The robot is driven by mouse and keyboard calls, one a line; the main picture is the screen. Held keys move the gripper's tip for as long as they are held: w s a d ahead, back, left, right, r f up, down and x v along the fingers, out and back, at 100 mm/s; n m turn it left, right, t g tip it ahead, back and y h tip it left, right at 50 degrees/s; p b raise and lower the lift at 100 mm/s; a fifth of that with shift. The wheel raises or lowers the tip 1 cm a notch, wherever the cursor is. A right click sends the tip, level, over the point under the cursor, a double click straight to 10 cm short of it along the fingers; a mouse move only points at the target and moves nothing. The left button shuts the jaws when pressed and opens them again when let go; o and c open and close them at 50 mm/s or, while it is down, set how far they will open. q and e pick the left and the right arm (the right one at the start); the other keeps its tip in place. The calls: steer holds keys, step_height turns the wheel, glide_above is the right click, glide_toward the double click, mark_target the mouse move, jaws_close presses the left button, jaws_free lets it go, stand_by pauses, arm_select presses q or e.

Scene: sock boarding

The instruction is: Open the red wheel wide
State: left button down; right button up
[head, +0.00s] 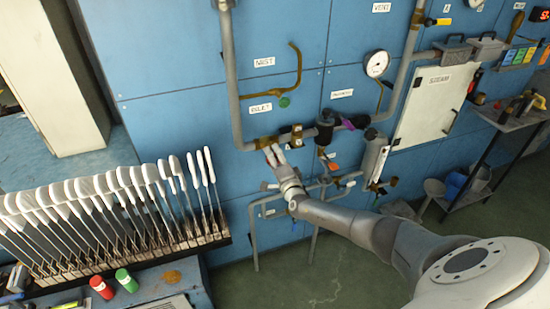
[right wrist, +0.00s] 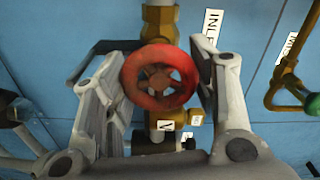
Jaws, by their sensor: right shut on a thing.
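The red wheel (right wrist: 158,78) is a small round handwheel on a brass valve (right wrist: 160,20), seen nearly face-on in the right wrist view. My right gripper (right wrist: 160,70) has one finger on each side of its rim and is shut on it. In the head view my right gripper (head: 273,152) reaches the brass fitting (head: 266,142) on the pipe below the INLET label (head: 260,108). The wheel is hidden behind my fingers there. My left gripper is not in view.
A green handwheel (head: 284,101) sits above on a brass pipe. Dark fittings (head: 325,130) and a grey cylinder (head: 374,157) stand to the right. White sock boards (head: 100,185) fill a rack at left. Red (head: 101,287) and green (head: 126,280) containers stand on the bench.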

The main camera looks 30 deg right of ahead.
steer(key=shift+f, duration=0.1)
steer(key=o, duration=1)
steer(key=shift+o, duration=0.2)
steer(key=shift+s, duration=0.1)
steer(key=v, duration=1.1)
steer(key=shift+s+a, duration=0.2)
steer(key=shift+s, duration=0.2)
